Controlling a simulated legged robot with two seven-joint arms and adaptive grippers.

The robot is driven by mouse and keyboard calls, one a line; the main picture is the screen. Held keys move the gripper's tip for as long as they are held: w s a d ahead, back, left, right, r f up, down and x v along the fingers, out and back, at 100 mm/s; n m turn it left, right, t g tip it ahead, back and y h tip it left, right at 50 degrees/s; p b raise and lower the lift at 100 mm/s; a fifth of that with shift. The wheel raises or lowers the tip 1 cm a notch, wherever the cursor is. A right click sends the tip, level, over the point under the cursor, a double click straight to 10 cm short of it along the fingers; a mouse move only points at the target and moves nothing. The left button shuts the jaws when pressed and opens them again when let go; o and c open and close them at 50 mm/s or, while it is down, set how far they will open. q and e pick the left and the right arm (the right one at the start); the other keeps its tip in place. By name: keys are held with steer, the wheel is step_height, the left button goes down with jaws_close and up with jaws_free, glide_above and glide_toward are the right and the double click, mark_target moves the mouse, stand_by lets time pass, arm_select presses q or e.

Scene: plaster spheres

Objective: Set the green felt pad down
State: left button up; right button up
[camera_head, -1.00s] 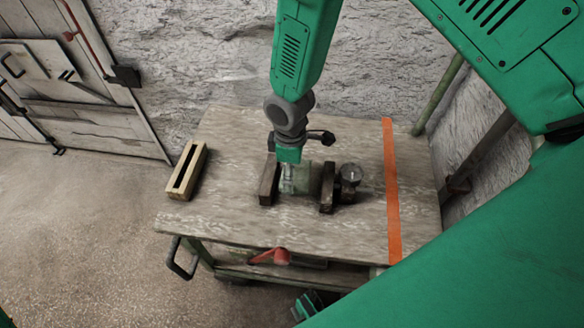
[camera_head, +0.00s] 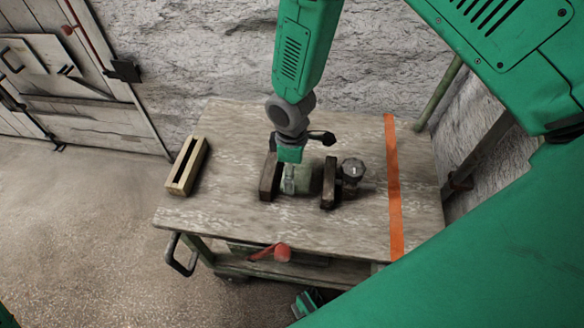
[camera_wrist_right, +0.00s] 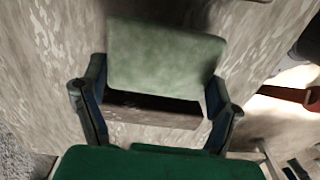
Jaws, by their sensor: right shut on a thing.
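My right gripper (camera_wrist_right: 155,105) is shut on the green felt pad (camera_wrist_right: 165,58), with one finger at each side of it in the right wrist view. In the head view the same gripper (camera_head: 291,178) reaches down between two dark blocks on the table. A pale green patch there looks like the pad (camera_head: 303,180). I cannot tell whether the pad touches the tabletop. A dark brown block (camera_wrist_right: 150,109) shows beyond the pad's lower edge in the wrist view. My left gripper is not in view.
The left dark block (camera_head: 268,178) and right dark block (camera_head: 328,184) flank the gripper closely. A round gauge-like thing (camera_head: 353,171) stands right of them. A slotted wooden block (camera_head: 187,166) lies at the left. An orange strip (camera_head: 394,190) crosses the table (camera_head: 230,218), whose front is clear.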

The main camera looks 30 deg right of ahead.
steer(key=shift+d+f, duration=0.15)
steer(key=shift+f, duration=0.35)
steer(key=shift+f+b, duration=1)
steer(key=shift+f, duration=0.35)
steer(key=o, duration=1)
steer(key=shift+c, duration=0.2)
steer(key=shift+r, duration=0.15)
steer(key=shift+r+p, duration=1.85)
